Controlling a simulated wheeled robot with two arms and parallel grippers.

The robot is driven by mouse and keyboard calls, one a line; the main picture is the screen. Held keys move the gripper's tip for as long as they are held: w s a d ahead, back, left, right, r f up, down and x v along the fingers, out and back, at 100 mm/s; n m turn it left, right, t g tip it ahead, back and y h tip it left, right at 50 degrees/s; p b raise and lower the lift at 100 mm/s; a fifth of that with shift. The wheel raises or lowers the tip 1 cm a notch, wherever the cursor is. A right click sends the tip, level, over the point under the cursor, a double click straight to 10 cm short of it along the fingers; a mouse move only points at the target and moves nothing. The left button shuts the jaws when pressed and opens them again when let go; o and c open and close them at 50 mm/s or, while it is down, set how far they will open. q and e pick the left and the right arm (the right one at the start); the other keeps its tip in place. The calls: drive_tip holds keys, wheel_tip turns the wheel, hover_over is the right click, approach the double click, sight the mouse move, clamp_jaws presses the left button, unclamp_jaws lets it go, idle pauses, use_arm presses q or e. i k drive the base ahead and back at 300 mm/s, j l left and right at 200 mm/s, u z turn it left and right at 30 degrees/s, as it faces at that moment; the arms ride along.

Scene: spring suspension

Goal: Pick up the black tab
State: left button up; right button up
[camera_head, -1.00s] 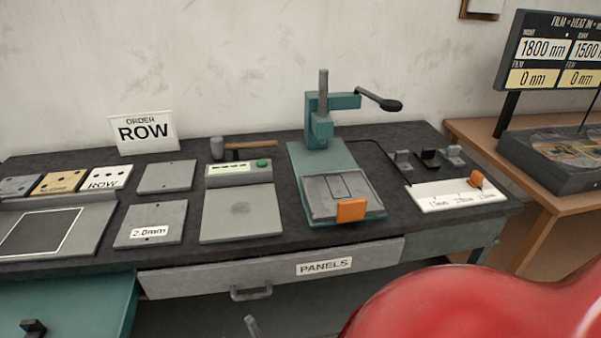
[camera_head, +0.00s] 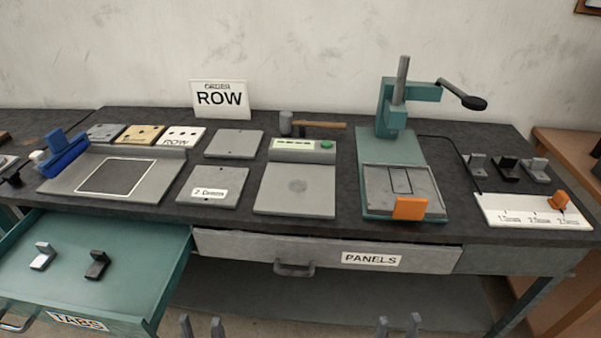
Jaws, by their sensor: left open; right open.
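A black tab (camera_head: 97,264), a small L-shaped piece, lies in the open teal drawer (camera_head: 150,262) marked TABS at the lower left. A light grey tab (camera_head: 43,256) lies to its left in the same drawer. Another black L-shaped piece (camera_head: 506,168) stands between two grey ones at the right of the bench. Only the fingertips of my grippers show at the bottom edge. My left gripper (camera_head: 201,327) is open and empty, right of the drawer. My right gripper (camera_head: 398,325) is open and empty, below the PANELS drawer.
The dark bench (camera_head: 345,212) holds flat grey plates, a teal press (camera_head: 400,148) with an orange block, a hammer (camera_head: 312,125) and a white scale strip (camera_head: 530,211). The PANELS drawer (camera_head: 330,250) front hangs below. The TABS drawer juts out at the left.

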sight(103, 261)
drive_tip(key=u, duration=1.4)
